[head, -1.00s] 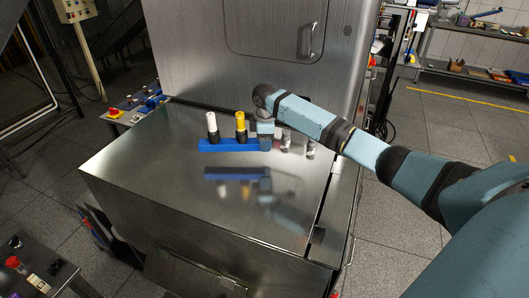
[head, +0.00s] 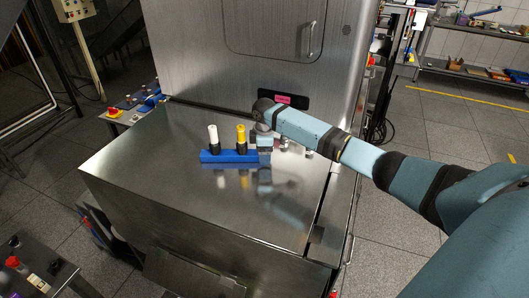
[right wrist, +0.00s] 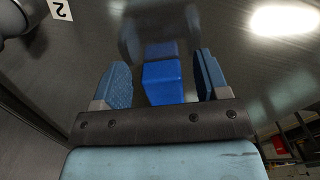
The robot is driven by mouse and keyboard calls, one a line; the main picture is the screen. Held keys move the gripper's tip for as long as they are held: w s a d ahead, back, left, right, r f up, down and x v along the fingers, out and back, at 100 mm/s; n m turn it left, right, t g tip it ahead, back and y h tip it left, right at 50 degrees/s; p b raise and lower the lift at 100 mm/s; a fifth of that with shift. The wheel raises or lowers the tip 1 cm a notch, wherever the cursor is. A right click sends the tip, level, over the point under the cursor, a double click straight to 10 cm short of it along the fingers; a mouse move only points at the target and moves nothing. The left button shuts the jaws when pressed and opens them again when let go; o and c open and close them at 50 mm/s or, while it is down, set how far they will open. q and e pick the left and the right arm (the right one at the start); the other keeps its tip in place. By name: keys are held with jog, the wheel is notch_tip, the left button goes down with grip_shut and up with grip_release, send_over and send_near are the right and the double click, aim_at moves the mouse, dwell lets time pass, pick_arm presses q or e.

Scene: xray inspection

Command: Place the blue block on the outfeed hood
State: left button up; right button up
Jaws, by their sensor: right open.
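The blue block (head: 230,156) is a long bar lying on the steel outfeed hood (head: 150,190), with its reflection close below it. A white-topped cylinder (head: 213,134) and a yellow-topped cylinder (head: 241,133) with dark bases show at its back edge; I cannot tell how they meet it. My right gripper (head: 264,150) is at the block's right end, pointing down. In the right wrist view, its two fingers (right wrist: 162,82) stand apart with the blue block (right wrist: 162,88) between them and gaps on both sides. My left gripper is not in view.
Small grey objects (head: 309,153) stand right of my gripper. The steel cabinet (head: 220,70) rises behind the hood, with a dark slot and pink label (head: 283,100). A control panel with a red button (head: 114,112) is at the left. The hood's front is clear.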

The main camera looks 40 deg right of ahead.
jog(key=shift+r, duration=0.1)
notch_tip(320, 180, up, 12)
dwell(0.4)
dwell(0.4)
